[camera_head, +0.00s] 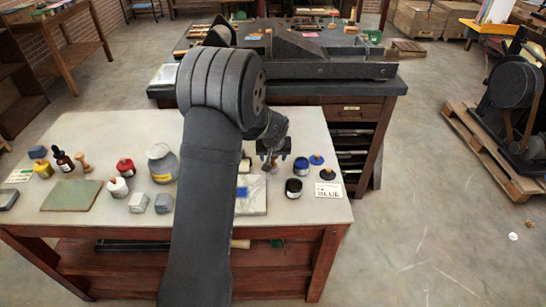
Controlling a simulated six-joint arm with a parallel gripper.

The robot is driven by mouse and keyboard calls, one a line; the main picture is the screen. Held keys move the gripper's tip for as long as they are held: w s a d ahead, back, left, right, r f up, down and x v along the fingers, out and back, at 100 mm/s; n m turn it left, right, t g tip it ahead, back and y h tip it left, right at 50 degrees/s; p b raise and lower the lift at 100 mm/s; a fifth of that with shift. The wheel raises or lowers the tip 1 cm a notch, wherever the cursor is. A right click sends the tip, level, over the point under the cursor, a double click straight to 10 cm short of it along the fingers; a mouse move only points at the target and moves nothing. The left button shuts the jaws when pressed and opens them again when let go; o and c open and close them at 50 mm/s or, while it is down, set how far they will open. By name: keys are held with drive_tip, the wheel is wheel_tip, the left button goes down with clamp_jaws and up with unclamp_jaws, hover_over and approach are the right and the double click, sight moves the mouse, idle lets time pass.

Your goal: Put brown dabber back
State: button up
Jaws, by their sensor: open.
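My gripper (269,158) is open and points down above the right part of the pale table, near a pale slab (252,203). A small brownish thing shows between or just behind the fingertips; I cannot tell whether it is a dabber or whether the fingers touch it. A brown wooden knob-shaped piece (83,162) stands upright at the left of the table, possibly a dabber. To the right of the gripper are a blue-topped dark jar (301,167), a dark jar (293,188), a blue disc with a knob (317,160) and a black disc with a wooden knob (327,174).
My arm hides the table's middle. On the left are a dropper bottle (63,160), a yellow pot (43,169), a red pot (126,168), a glass jar (162,164), grey blocks (138,203) and a green board (72,196). A "BLUE" card (328,190) lies at the right edge.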

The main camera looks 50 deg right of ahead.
drive_tip(key=v, duration=1.2)
drive_tip(key=shift+f, duration=0.1)
drive_tip(key=x, duration=1.2)
drive_tip(key=shift+f, duration=0.1)
drive_tip(key=shift+r, duration=1.25)
drive_tip(key=shift+f, duration=0.1)
